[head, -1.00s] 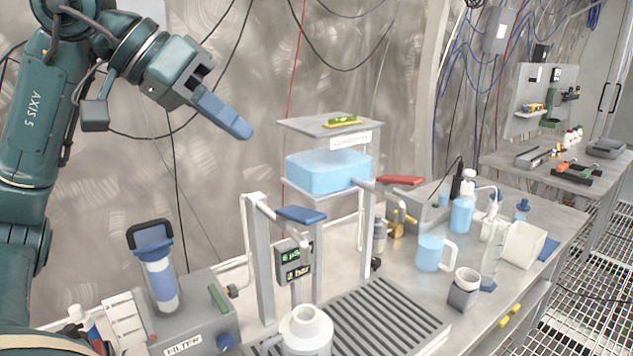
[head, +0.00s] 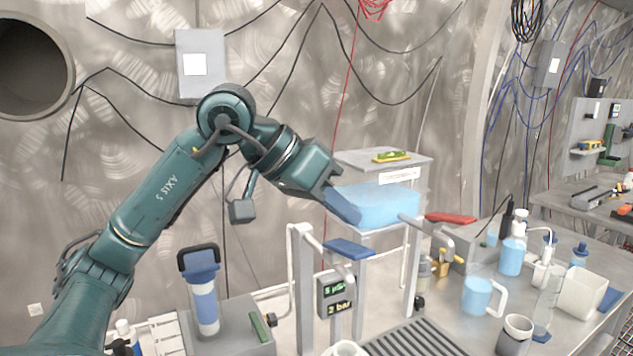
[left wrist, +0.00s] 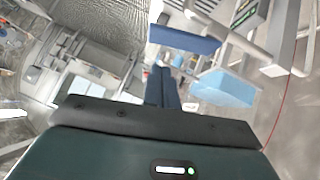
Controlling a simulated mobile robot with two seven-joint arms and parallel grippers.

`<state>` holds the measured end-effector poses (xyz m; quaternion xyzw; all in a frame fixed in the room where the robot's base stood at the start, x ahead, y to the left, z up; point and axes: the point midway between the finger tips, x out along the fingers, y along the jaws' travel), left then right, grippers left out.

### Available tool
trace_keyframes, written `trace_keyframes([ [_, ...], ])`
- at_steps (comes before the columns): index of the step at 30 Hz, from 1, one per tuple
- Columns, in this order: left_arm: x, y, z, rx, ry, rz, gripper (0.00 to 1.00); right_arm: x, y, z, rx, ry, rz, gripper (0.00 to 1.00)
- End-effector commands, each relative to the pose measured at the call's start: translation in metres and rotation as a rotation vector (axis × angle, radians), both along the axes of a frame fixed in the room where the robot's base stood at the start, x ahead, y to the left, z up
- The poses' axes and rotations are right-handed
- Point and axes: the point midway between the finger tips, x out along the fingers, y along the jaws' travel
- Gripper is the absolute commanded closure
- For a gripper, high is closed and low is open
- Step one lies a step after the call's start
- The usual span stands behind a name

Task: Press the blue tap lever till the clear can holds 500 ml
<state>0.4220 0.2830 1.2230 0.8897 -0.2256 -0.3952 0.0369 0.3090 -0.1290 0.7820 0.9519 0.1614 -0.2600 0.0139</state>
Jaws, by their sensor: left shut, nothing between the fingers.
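The blue tap lever (head: 349,249) sits on top of a grey tap post, and it also shows in the left wrist view (left wrist: 183,39). My left gripper (head: 346,208) is shut and empty, its blue fingers pointing down and right. In the head view its tips are just above the lever, with a small gap in the picture. The wrist view shows the shut fingers (left wrist: 163,88) below the lever in the picture. A whitish can (head: 346,348) stands below the tap; only its top shows at the bottom edge, so its water level is hidden. My right gripper is not in view.
A blue water tank (head: 385,208) stands behind the lever, with a red lever (head: 450,217) to its right. A display (head: 336,294) hangs below the tap. A filter unit (head: 204,290) stands left.

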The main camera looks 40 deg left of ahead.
Motion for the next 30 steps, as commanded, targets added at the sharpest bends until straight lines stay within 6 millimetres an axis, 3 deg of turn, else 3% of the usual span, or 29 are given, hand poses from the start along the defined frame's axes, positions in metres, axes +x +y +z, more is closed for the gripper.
trace_keyframes([
  [1, -0.001, -0.001, -0.012, 0.003, 0.003, 0.002, 1.00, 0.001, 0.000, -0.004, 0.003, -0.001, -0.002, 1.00],
  [6, -0.003, -0.005, -0.026, 0.001, 0.001, 0.002, 1.00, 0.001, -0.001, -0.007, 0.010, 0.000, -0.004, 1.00],
  [20, -0.004, -0.006, -0.030, 0.000, -0.001, 0.002, 1.00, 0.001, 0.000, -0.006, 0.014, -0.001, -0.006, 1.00],
  [29, -0.009, -0.018, -0.052, 0.002, -0.002, 0.000, 1.00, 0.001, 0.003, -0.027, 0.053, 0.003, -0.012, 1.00],
  [30, -0.009, -0.018, -0.047, 0.001, 0.000, 0.001, 1.00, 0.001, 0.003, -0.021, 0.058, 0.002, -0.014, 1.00],
])
